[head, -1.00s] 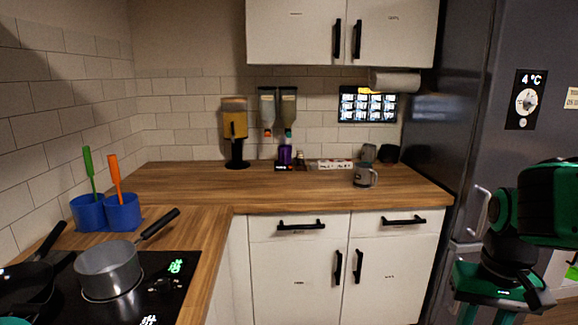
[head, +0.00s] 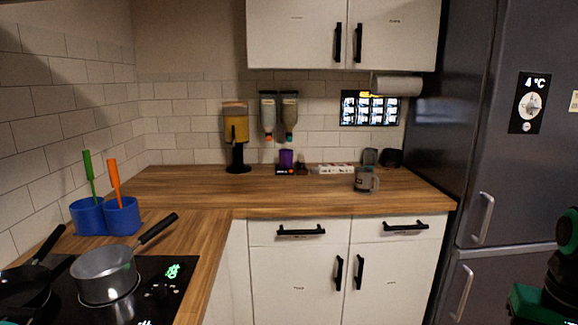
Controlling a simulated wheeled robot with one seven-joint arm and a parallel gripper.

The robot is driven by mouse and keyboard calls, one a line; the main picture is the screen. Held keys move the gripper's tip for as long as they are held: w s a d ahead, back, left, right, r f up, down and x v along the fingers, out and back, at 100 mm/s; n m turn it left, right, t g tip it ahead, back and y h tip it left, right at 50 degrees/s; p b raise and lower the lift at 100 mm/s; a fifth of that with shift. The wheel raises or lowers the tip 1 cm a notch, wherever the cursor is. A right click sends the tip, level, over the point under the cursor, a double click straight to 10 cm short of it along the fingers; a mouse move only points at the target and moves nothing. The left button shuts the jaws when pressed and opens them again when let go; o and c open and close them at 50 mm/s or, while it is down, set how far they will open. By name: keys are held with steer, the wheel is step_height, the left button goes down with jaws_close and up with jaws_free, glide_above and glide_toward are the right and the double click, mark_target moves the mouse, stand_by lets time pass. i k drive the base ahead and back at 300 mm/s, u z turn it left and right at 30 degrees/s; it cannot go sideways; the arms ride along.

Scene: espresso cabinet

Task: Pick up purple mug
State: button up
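A small purple mug (head: 286,157) stands at the back of the wooden counter, below the wall dispensers. It seems to rest on or just behind a low dark item. A grey mug (head: 364,179) with its handle to the right stands nearer the counter's front edge, to the right. Part of my green and black arm shows at the far right edge, well away from both mugs. My gripper's fingers cannot be made out there.
The counter (head: 190,185) is clear in the middle. A yellow dispenser (head: 236,127) stands at the back. Blue utensil cups (head: 122,216) and a pot (head: 105,274) on the stove are at left. The fridge (head: 500,165) bounds the right. Upper cabinets (head: 300,35) hang above.

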mark_target(285, 155)
steer(key=i, duration=1)
